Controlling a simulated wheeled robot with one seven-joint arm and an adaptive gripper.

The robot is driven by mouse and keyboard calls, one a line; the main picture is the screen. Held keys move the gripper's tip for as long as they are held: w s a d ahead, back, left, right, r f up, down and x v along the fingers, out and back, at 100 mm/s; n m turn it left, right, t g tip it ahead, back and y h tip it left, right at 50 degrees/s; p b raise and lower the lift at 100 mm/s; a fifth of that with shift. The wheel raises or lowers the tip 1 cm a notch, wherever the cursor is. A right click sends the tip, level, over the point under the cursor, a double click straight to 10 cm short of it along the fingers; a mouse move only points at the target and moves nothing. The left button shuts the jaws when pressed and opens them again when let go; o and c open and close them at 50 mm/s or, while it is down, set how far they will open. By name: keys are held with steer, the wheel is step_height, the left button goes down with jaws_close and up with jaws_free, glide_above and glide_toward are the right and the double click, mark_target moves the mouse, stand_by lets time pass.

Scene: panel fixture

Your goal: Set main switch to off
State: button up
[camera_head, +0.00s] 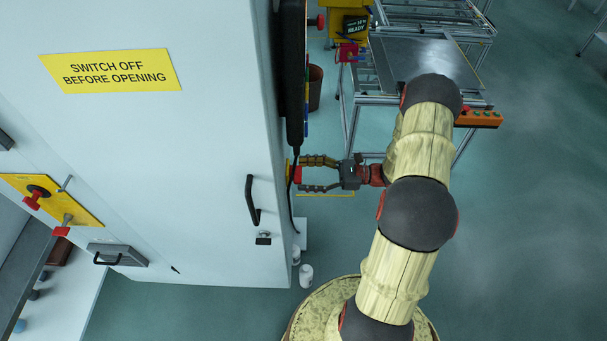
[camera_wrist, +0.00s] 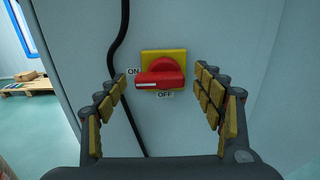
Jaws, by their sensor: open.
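The main switch is a red rotary knob (camera_wrist: 163,75) on a yellow plate (camera_wrist: 176,55), mounted on a pale grey cabinet side. Its handle lies roughly level, with the white-marked end pointing left near the ON label (camera_wrist: 133,71). The OFF label (camera_wrist: 165,95) is just below the knob. My gripper (camera_wrist: 161,78) is open, with one finger on each side of the knob and nothing held. In the head view, my gripper (camera_head: 304,174) reaches left to the cabinet side, its fingers around the red knob (camera_head: 297,174). Contact cannot be told.
A black cable (camera_wrist: 118,60) runs down left of the switch. The cabinet front (camera_head: 180,140) has a black handle (camera_head: 252,201) and a yellow warning sign (camera_head: 111,70). Another yellow plate (camera_head: 80,205) with red knobs is at left. A metal-topped table (camera_head: 425,60) stands behind my arm.

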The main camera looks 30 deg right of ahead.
steer(key=shift+w+a, duration=0.2)
steer(key=shift+a, duration=0.1)
steer(key=shift+c, duration=0.3)
steer(key=c, duration=1.1)
steer(key=shift+n, duration=0.3)
steer(key=shift+w+f+n+b, duration=0.1)
steer(key=shift+f+n+b, duration=0.1)
steer(key=shift+n+b, duration=2.05)
steer(key=shift+s+f+n+b, duration=0.2)
steer(key=shift+n+b, duration=0.8)
steer(key=shift+n, duration=2.5)
steer(key=shift+w+f+n+b, duration=0.25)
steer(key=shift+n+b, duration=1.4)
steer(key=shift+n, duration=1.2)
